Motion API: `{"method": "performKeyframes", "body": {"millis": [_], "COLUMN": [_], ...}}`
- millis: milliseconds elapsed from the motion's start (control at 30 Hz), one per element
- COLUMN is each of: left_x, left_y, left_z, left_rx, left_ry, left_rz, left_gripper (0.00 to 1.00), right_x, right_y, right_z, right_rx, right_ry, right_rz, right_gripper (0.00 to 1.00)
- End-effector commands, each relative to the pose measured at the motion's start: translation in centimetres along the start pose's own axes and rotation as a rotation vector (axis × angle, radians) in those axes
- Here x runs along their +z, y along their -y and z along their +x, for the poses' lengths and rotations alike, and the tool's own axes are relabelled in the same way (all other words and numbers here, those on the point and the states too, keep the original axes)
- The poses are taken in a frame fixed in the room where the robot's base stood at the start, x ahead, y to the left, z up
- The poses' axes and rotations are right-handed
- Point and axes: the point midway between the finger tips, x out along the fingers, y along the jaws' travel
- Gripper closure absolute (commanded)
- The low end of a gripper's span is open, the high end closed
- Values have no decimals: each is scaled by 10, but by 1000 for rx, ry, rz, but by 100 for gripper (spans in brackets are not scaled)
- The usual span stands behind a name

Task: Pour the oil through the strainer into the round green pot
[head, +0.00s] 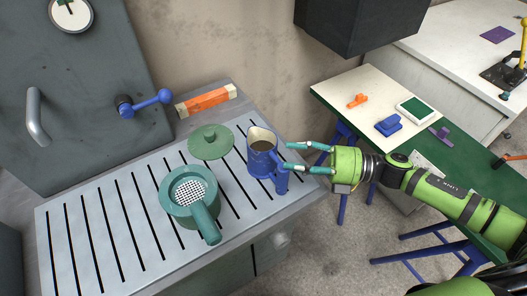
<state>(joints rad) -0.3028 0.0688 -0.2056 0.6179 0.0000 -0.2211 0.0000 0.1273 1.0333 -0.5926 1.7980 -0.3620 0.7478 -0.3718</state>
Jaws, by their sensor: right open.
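A blue jug (260,164) with a pale inside stands upright on the slatted metal top. Brownish oil (262,145) shows in its mouth. The round green pot (177,213) stands to its left, with the strainer (190,190) over its opening. The strainer's white mesh faces up and its thick green handle points to the front right. My right gripper (286,156) is open at the right side of the jug, its fingertips close to the jug's rim and handle. I cannot tell whether they touch it. My left gripper is not in view.
A round green lid (210,142) lies behind the pot. An orange block (207,100) and a blue crank (145,103) are at the back. A table (350,84) with small parts is at right. The slatted top (85,240) is clear at left.

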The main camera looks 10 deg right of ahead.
Motion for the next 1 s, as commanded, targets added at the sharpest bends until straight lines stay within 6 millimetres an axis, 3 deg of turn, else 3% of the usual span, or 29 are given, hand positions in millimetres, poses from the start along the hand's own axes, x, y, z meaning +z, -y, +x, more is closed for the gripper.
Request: {"method": "performKeyframes", "body": {"millis": [33,200,467,600,1000], "left_x": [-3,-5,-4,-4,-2], "left_y": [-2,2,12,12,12], "left_z": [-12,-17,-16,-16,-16], "left_rx": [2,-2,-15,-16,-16], "left_ry": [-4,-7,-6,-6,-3], "left_rz": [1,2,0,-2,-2], "left_gripper": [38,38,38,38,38], "right_x": [0,0,0,0,0], "right_y": [-9,-4,-1,-1,-2], "right_z": [10,28,30,30,30], "right_rx": [5,2,0,0,0], "right_ry": [-1,1,2,2,1], "right_rz": [0,0,1,1,1], "right_gripper": [53,53,53,100,100]}}
